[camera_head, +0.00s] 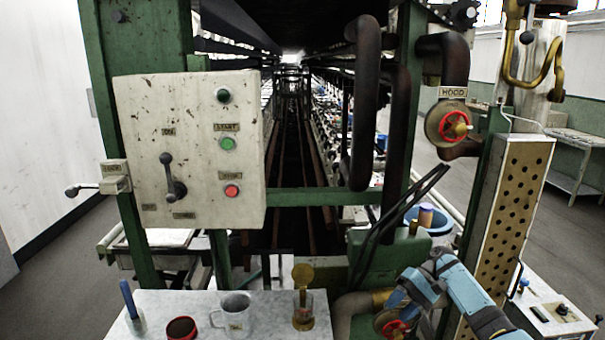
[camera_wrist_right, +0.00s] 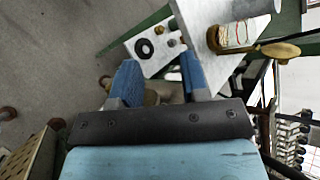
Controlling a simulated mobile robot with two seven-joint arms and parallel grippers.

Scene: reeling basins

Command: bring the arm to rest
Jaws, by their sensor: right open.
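My right arm comes in from the lower right in the head view. Its blue-fingered right gripper (camera_head: 404,298) is beside the lower red valve wheel (camera_head: 393,326), in front of the green machine frame. I cannot tell whether it touches the wheel. In the right wrist view the two blue fingers of the gripper (camera_wrist_right: 160,78) stand apart. I see nothing held between them. My left gripper is in neither view.
A marble table (camera_head: 255,312) holds a metal mug (camera_head: 234,312), a dark cup (camera_head: 182,328), a blue-handled brush (camera_head: 130,302) and a brass-topped jar (camera_head: 303,298). A perforated panel (camera_head: 511,215) stands close to my right arm. A control box (camera_head: 190,150) hangs left.

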